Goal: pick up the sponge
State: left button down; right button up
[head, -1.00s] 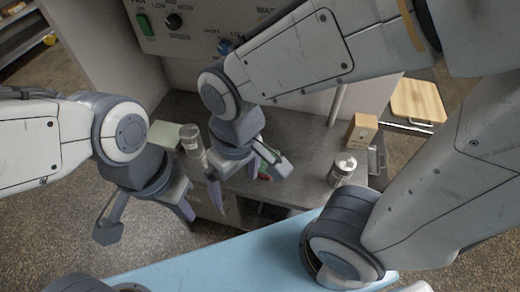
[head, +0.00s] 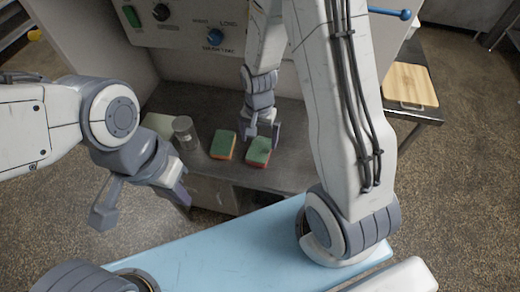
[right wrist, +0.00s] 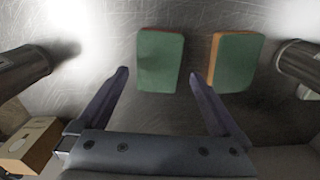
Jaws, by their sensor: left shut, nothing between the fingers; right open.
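Two sponges with green tops and orange-red sides lie side by side on the metal counter. The right one (head: 258,152) is partly covered by my right gripper (head: 262,138), which points down over it. In the right wrist view, this sponge (right wrist: 160,60) lies ahead of the open fingers of the right gripper (right wrist: 158,82), with nothing held. The other sponge (head: 223,145) also shows in the right wrist view (right wrist: 237,62), beyond the right-hand finger. My left gripper (head: 142,200) is shut and empty, in front of the counter at the left.
A metal canister (right wrist: 22,68) and a cardboard box (right wrist: 28,146) show at the left of the right wrist view. A wooden board (head: 410,84) lies at the right. Control knobs (head: 214,37) are on the panel behind.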

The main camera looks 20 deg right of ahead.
aim_at(260, 149)
notch_tip(260, 149, down, 4)
jog(key=shift+s+d+r+p, duration=0.1)
jog(key=shift+s+d+p, duration=0.05)
jog(key=shift+p, duration=0.6)
jog(key=shift+f, duration=0.7)
jog(key=shift+c, duration=0.3)
jog(key=c, duration=1.1)
jog(key=shift+r, duration=0.1)
